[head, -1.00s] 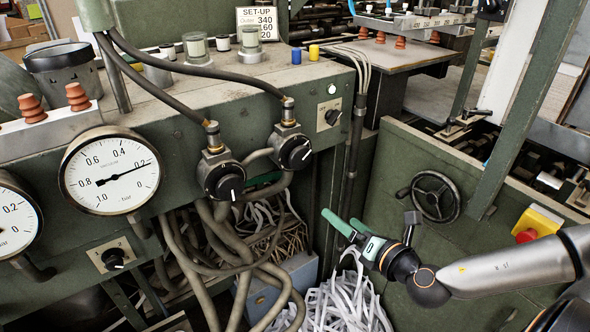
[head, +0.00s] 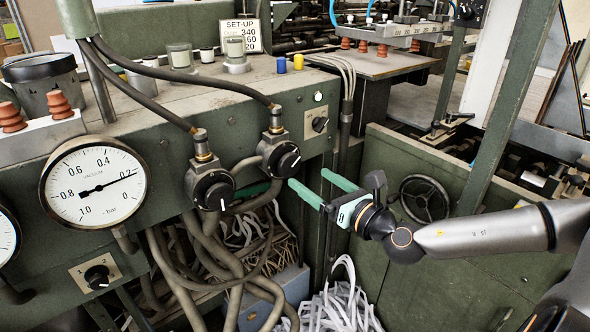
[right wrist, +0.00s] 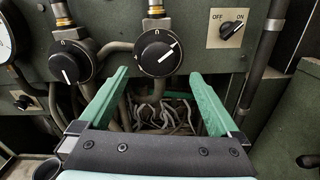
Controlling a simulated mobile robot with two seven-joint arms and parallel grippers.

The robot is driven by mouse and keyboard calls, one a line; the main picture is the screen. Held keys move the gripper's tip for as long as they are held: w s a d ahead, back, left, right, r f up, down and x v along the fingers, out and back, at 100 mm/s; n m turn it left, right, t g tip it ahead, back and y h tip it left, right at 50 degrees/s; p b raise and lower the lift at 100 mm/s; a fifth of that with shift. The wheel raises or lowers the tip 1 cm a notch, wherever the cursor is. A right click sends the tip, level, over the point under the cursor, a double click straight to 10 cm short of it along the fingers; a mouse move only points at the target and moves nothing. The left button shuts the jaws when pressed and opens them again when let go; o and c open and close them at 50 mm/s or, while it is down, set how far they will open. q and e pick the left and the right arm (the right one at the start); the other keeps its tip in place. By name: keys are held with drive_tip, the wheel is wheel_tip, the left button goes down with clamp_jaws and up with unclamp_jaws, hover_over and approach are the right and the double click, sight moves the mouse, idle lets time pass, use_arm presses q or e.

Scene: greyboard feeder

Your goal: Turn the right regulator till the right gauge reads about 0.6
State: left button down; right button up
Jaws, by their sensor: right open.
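The right gauge (head: 95,183) is a white dial in a dark rim, and its needle reads about 0.2. The right regulator (head: 280,159) has a round black knob with a white mark, below a brass fitting and hose. It also shows in the right wrist view (right wrist: 157,53), with its mark toward the upper right. My right gripper (head: 307,177) is open and empty, with green fingers pointing at the panel. In the right wrist view its fingertips (right wrist: 158,73) stand on either side of and below the knob, apparently short of it. My left gripper is not in view.
The left regulator (head: 213,190) sits close beside the right one. An OFF/ON switch (right wrist: 229,28) is to the right of the knob. Thick hoses (head: 215,260) hang below the panel over shredded paper strips (head: 335,312). A handwheel (head: 423,199) is behind my right gripper.

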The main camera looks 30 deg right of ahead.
sight(292, 166)
drive_tip(key=w, duration=0.1)
drive_tip(key=w+p, duration=0.1)
drive_tip(key=w, duration=0.3)
drive_tip(key=shift+w+a+r, duration=0.15)
drive_tip(key=shift+w+a, duration=0.05)
drive_tip(key=shift+a, duration=0.05)
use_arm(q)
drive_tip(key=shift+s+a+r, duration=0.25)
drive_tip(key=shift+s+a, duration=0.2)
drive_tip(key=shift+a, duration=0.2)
use_arm(e)
drive_tip(key=shift+w+a, duration=0.1)
drive_tip(key=shift+w, duration=0.55)
drive_tip(key=c, duration=1.4)
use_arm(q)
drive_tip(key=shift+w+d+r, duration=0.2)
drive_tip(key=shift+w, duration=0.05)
use_arm(e)
drive_tip(key=shift+o, duration=0.2)
